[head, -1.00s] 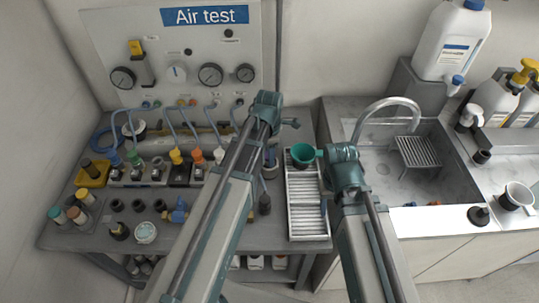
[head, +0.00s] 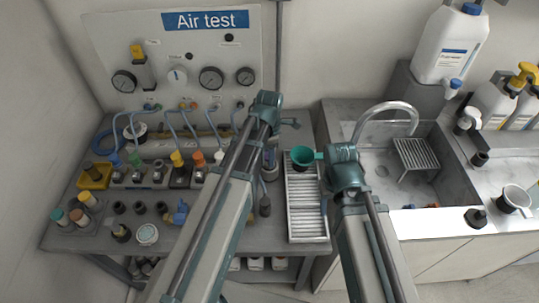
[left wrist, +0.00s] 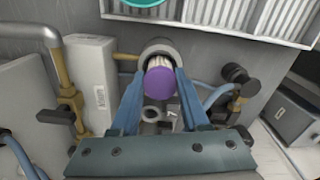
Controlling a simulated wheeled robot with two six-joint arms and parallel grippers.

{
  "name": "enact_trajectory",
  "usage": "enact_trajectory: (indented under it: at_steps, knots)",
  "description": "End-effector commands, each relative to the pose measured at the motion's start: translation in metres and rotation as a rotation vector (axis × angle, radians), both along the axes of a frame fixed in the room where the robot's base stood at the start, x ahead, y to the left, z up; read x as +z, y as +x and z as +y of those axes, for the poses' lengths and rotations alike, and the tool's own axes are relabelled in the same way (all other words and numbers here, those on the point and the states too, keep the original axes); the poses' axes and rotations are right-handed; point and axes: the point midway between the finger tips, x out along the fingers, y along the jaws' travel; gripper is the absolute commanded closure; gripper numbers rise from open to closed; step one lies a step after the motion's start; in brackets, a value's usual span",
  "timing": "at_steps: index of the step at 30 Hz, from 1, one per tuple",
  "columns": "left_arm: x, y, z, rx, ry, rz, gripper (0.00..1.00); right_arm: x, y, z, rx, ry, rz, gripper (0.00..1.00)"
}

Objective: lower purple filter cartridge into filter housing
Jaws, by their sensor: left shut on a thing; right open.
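The purple filter cartridge (left wrist: 161,83) shows in the left wrist view with its purple end towards the camera and a pale ribbed part behind it. My left gripper (left wrist: 161,76) is shut on it. The grey round housing (left wrist: 157,47) is right at the cartridge's far end; the ribbed part overlaps its opening, and I cannot tell how deep it sits. In the head view my left gripper (head: 270,157) is mostly hidden by its arm, and the cartridge is not visible. My right gripper (head: 324,206) is open, largely hidden under its wrist, over the slatted tray.
A slatted white tray (head: 307,225) with a green cup (head: 302,156) lies between the arms. The sink (head: 382,170) is to the right. Blue hoses, fittings and a yellow bin (head: 93,176) crowd the left bench. In the wrist view a brass pipe (left wrist: 64,80) and a black knob (left wrist: 236,73) flank the housing.

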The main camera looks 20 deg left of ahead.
Motion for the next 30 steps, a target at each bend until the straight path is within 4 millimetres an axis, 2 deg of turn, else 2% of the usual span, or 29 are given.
enact_trajectory:
  at_steps: [8,22,23,28,30]
  knots:
    - [-0.001,0.0,0.0,0.0,0.0,0.0,1.0,-0.001,0.0,0.0,0.0,0.0,0.0,0.5]
    - [-0.016,0.0,0.0,0.0,0.0,0.0,1.0,-0.016,0.0,0.0,0.0,0.0,0.0,0.5]
    - [-0.014,0.0,0.0,0.0,0.0,0.0,0.5,-0.014,0.0,0.0,0.0,0.0,0.0,0.5]
    - [-0.014,0.0,0.0,0.0,0.0,0.0,0.2,-0.014,0.0,0.0,0.0,0.0,0.0,0.5]
    - [-0.014,0.0,0.0,0.0,0.0,0.0,0.2,-0.014,0.0,0.0,0.0,0.0,0.0,0.5]
